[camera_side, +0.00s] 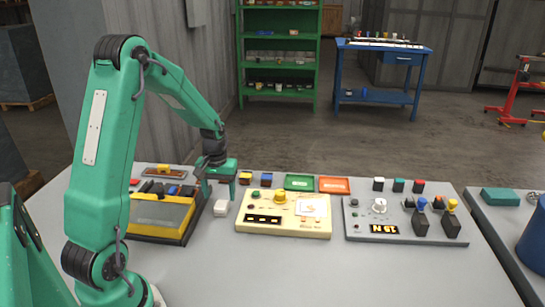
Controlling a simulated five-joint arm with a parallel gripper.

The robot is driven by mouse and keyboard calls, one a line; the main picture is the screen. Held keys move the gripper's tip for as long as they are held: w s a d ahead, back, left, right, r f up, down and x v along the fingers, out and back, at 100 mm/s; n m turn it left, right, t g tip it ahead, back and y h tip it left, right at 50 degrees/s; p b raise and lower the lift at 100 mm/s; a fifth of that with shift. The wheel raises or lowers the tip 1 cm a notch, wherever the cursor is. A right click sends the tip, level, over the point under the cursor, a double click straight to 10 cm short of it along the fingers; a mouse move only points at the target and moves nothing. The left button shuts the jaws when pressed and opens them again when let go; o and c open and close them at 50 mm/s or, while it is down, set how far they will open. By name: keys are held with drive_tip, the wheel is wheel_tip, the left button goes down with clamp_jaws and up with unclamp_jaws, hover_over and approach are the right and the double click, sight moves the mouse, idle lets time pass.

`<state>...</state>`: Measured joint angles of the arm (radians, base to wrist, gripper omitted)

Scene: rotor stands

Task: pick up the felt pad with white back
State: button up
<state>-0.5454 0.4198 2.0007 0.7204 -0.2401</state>
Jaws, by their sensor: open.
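A small white block (221,208) lies on the grey table, between the yellow bin and the cream panel. It may be the felt pad with white back; no felt can be made out at this size. My gripper (217,191) points down just above and behind it in the picture. Its jaws are apart, with nothing seen between them. Whether the fingers touch the block cannot be told.
A yellow bin (158,216) with dark items stands left of my gripper. A cream panel (257,228) with a yellow knob stands right. Behind are two small blocks, a green tray (299,182) and an orange tray (334,185). A grey panel (385,238) stands further right.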

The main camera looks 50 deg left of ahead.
sight(221, 204)
drive_tip(key=shift+d+f, duration=0.1)
drive_tip(key=shift+f, duration=2.15)
drive_tip(key=shift+c, duration=0.2)
drive_tip(key=shift+w, duration=0.1)
drive_tip(key=c, duration=1)
